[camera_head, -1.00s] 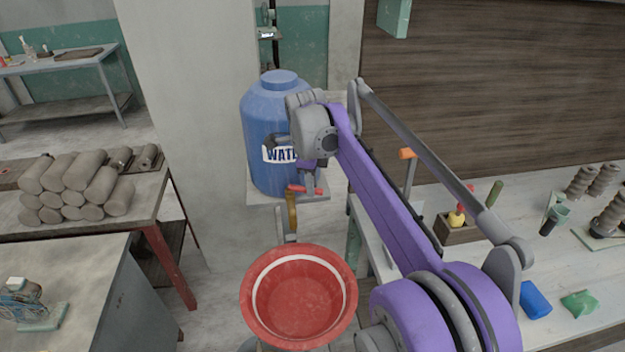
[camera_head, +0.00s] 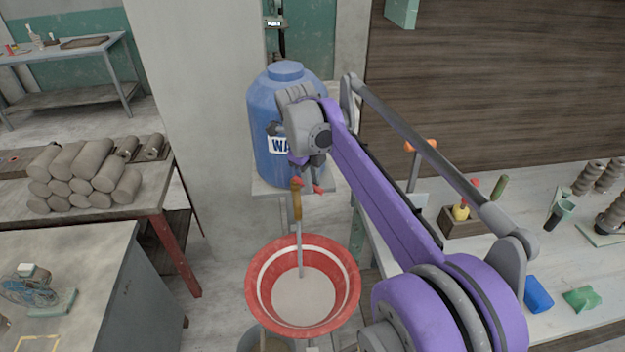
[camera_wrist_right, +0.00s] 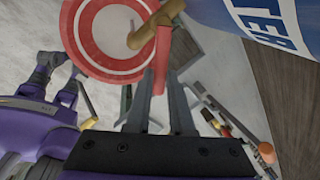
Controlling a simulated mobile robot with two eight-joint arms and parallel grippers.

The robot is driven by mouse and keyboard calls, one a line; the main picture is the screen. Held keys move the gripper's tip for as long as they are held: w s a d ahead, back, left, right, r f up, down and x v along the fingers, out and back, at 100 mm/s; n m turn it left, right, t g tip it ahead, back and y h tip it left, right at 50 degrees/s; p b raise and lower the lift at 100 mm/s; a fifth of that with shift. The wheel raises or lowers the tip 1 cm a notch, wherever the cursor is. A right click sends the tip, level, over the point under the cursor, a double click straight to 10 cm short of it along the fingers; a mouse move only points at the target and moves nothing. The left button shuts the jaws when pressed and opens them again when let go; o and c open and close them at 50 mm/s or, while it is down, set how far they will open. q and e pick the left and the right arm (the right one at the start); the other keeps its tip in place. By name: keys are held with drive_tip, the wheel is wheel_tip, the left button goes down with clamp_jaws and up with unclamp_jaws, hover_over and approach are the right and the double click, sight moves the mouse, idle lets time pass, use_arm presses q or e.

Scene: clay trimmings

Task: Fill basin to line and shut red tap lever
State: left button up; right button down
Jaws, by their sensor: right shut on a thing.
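The red basin (camera_head: 254,290) stands below the brass tap (camera_head: 297,205) of the blue water barrel (camera_head: 270,105). A grey stream (camera_head: 300,250) falls from the tap into it. Grey water (camera_head: 305,300) covers its floor, below the white line (camera_head: 336,262) inside the wall. My right gripper (camera_head: 308,184) is at the tap, shut on the red tap lever (camera_head: 297,182). In the right wrist view its fingers (camera_wrist_right: 163,78) close on the red lever (camera_wrist_right: 163,45), beside the brass tap (camera_wrist_right: 153,27), with the basin (camera_wrist_right: 78,40) behind. My left gripper is not seen.
A bench with tools and a wooden box (camera_head: 462,222) stands right of the basin. Clay rolls (camera_head: 85,172) lie stacked on a table at the left. A grey cabinet top (camera_head: 70,262) is at the front left. Open floor lies between these and the basin.

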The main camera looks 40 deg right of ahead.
drive_tip(key=c, duration=0.8)
unclamp_jaws()
drive_tip(key=r, duration=0.3)
drive_tip(key=a+r, duration=0.1)
drive_tip(key=r, duration=0.3)
drive_tip(key=a+r, duration=0.1)
drive_tip(key=r, duration=0.2)
drive_tip(key=shift+s+r+p, duration=0.3)
drive_tip(key=shift+p, duration=0.1)
